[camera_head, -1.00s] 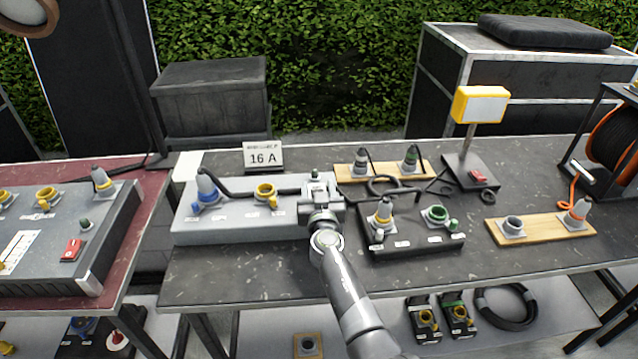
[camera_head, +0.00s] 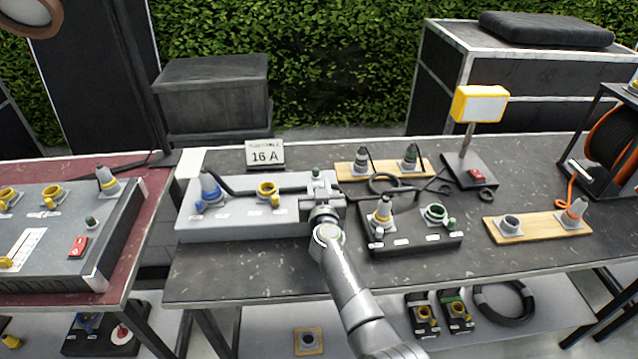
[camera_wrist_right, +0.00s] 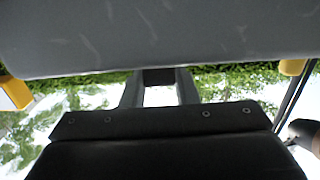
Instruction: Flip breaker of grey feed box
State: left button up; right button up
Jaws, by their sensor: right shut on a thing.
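The grey feed box (camera_head: 240,229) lies on the dark table, left of the middle in the head view. A blue plug and a yellow socket (camera_head: 267,189) are on its top. My right gripper (camera_head: 318,190) is at the box's right end and is shut on a small part there. That part, likely the breaker's lever, is mostly hidden by the gripper. In the right wrist view, the gripper's fingers (camera_wrist_right: 159,92) flank a small dark block (camera_wrist_right: 158,77) near the middle. My left gripper is in neither view.
A "16 A" sign (camera_head: 265,154) stands behind the box. A black box (camera_head: 415,241) with plugs and sockets sits just right of my right arm. Wooden boards with connectors and a yellow-topped stand (camera_head: 480,104) are farther right. Another box (camera_head: 50,232) is on the red table at left.

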jog(key=shift+w+r+g+p, duration=0.35)
jog(key=shift+g+p, duration=0.6)
jog(key=shift+p, duration=1.25)
jog(key=shift+w+r+g+p, duration=0.15)
jog(key=shift+w+g+p, duration=0.25)
jog(key=shift+g+p, duration=1.15)
jog(key=shift+w+f+p, duration=0.15)
jog(key=shift+p, duration=1.05)
jog(key=shift+w+f+g+p, duration=0.2)
jog(key=shift+g+p, duration=0.25)
jog(key=shift+g, duration=0.05)
jog(key=o, duration=1)
jog(key=shift+f, duration=0.1)
